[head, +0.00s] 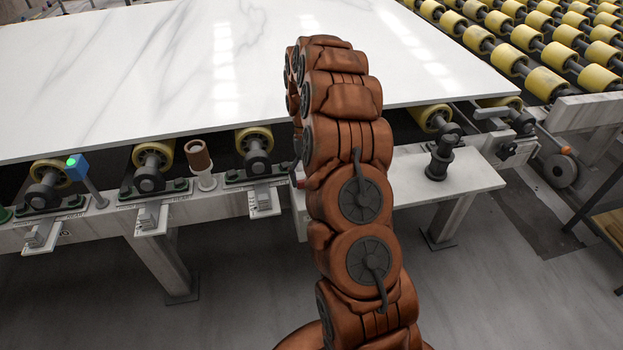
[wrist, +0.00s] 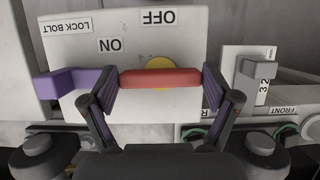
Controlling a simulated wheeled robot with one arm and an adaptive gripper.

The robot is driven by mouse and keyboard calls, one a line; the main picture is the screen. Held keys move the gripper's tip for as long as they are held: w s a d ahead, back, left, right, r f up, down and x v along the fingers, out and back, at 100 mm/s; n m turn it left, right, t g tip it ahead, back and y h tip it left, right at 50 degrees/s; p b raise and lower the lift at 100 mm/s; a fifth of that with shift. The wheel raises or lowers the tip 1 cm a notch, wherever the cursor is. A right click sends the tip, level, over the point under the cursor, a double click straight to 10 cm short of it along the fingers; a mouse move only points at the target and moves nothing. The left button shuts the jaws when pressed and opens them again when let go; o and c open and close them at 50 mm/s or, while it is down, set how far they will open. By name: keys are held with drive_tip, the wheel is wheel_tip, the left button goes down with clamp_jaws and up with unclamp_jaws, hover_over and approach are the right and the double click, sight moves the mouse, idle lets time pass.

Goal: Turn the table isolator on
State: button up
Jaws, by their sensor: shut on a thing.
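The isolator panel (wrist: 75,106) is a pale plate in the wrist view, with its lettering upside down. A red handle (wrist: 160,78) lies level across a yellow disc (wrist: 161,63) on it. The ON label (wrist: 110,45) is above the handle's left end, and the OFF label (wrist: 158,18) is above its middle. My gripper (wrist: 161,88) is shut on the red handle, one finger at each end. A purple block (wrist: 70,83) sits left of the handle, below the LOCK BOLT label (wrist: 71,27). In the head view my arm hides my gripper and the handle.
A large white marble slab (head: 170,70) lies on yellow rollers (head: 254,139). A blue-topped post (head: 77,166) and a brown-topped post (head: 199,160) stand along the frame's near edge. In the wrist view, a grey clamp (wrist: 259,68) stands to the panel's right. Open floor (head: 90,300) lies in front.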

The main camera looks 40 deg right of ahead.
drive_tip(key=shift+w+d+r, duration=0.2)
drive_tip(key=shift+w+d, duration=0.05)
drive_tip(key=shift+w, duration=0.25)
drive_tip(key=o, duration=0.9)
drive_tip(key=shift+w, duration=0.1)
drive_tip(key=shift+a+f, duration=0.1)
drive_tip(key=shift+s, duration=0.2)
drive_tip(key=shift+v, duration=5.95)
drive_tip(key=shift+a, duration=0.15)
